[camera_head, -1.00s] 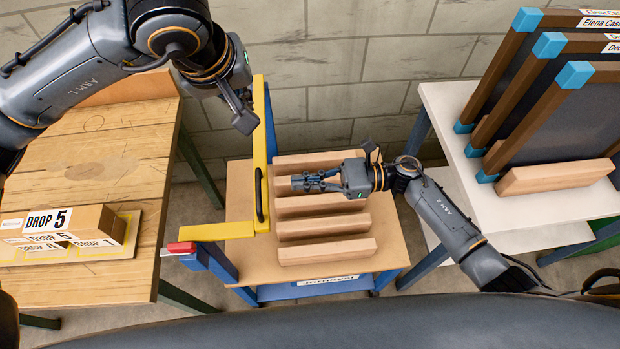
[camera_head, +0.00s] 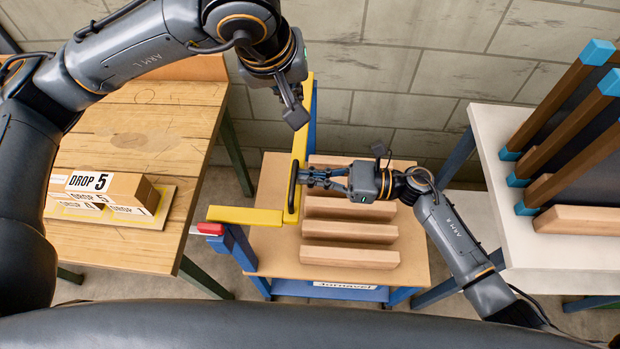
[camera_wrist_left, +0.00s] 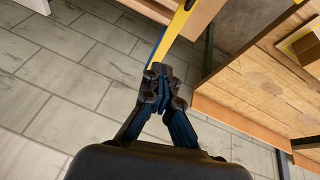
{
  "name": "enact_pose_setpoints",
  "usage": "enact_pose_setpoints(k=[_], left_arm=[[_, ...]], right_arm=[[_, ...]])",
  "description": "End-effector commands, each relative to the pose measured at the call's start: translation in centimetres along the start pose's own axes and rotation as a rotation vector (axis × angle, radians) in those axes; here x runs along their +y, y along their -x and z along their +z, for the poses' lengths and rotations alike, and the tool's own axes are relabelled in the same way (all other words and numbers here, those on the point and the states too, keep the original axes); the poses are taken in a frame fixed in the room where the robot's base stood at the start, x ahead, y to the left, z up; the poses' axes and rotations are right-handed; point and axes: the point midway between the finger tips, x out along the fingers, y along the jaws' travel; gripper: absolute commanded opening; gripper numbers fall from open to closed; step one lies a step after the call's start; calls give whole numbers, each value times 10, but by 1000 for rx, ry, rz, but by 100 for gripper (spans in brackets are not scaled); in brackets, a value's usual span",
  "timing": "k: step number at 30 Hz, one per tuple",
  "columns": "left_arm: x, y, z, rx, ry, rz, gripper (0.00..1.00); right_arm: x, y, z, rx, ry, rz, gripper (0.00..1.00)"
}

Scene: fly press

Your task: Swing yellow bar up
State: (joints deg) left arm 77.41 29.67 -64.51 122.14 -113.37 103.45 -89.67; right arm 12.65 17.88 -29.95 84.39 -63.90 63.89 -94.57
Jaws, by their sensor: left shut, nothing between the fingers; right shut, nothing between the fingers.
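The yellow bar is L-shaped. Its long arm (camera_head: 299,150) runs away from me along the left side of the trolley and carries a black handle (camera_head: 293,187). My left gripper (camera_head: 296,118) is shut and empty over the far part of the bar. In the left wrist view its closed fingers (camera_wrist_left: 160,74) are near the end of the yellow bar (camera_wrist_left: 174,30).
The trolley top (camera_head: 415,270) holds several wooden slats (camera_head: 350,232) under my right arm. A wooden table (camera_head: 140,240) with a box labelled DROP 5 (camera_head: 135,187) stands left. A white table (camera_head: 540,250) with framed panels (camera_head: 560,110) stands right. A block wall (camera_head: 430,60) closes the back.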

Motion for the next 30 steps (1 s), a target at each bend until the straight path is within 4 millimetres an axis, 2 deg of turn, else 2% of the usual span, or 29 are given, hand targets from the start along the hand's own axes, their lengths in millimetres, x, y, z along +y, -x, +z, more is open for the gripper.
enact_pose_setpoints(k=[1, 8, 13, 23, 26, 30], left_arm=[[0, 0, 0, 0, 0, 0, 0], [0, 0, 0, 0, 0, 0, 0], [0, 0, 0, 0, 0, 0, 33], [0, 2, 0, 1, 0, 0, 34], [1, 10, -1, 2, 0, 2, 34], [1, 34, -1, 5, -2, 3, 34]], right_arm=[[0, 0, 5, -2, 4, 1, 0], [-1, 0, 6, -3, 1, 0, 0], [-1, 0, 6, -4, 1, 0, 0], [-1, 0, 6, -4, 1, 0, 0], [-1, 0, 6, -4, 1, 0, 0], [-1, 0, 6, -4, 1, 0, 0]])
